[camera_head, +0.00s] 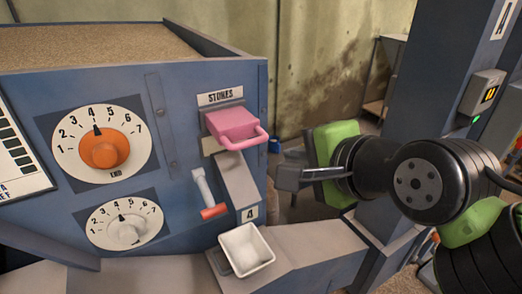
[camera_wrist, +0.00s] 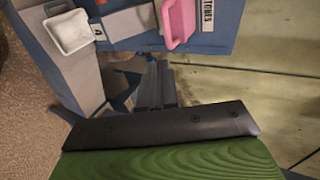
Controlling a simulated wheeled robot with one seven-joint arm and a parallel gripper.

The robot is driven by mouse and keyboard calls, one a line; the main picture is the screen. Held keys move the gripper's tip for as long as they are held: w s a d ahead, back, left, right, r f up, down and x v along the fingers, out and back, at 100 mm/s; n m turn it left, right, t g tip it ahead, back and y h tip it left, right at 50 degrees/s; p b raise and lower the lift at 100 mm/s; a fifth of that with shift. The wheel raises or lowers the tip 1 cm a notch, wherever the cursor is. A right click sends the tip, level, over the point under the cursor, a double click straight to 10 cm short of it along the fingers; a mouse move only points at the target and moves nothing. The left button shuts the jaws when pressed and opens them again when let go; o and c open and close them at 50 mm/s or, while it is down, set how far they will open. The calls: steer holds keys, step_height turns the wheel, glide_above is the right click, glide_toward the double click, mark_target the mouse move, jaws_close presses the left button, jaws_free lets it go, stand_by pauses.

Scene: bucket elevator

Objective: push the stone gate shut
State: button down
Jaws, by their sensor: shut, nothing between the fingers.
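The stone gate is a pink block with a loop handle (camera_head: 235,125) under the STONES label, on the front of the blue machine. It sticks out from the panel above a grey chute. It also shows at the top of the wrist view as the pink part (camera_wrist: 178,22). My gripper (camera_head: 278,174) is shut and empty, to the right of the gate and a little lower, apart from it in the picture. In the wrist view the shut fingers (camera_wrist: 158,82) point up toward the machine, below the pink gate, with a gap between. The depth gap is hard to tell.
A small white tray (camera_head: 247,250) stands below the chute (camera_head: 238,182). A lever with an orange-red grip (camera_head: 213,212) is left of the chute. Two dials, one orange (camera_head: 104,150) and one white (camera_head: 124,230), are further left. A blue post (camera_head: 420,110) rises behind my arm.

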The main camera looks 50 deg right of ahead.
glide_toward(240, 127)
step_height(240, 127, down, 5)
steer(key=shift+w+d+r, duration=0.1)
steer(key=shift+w+d, duration=0.05)
steer(key=shift+d, duration=0.05)
stand_by(0.3)
steer(key=w, duration=0.2)
steer(key=w+d, duration=0.1)
steer(key=w, duration=0.2)
steer(key=w+d, duration=0.1)
steer(key=w, duration=0.2)
steer(key=shift+w+d+p, duration=0.1)
steer(key=shift+d+p, duration=0.1)
steer(key=shift+p, duration=0.2)
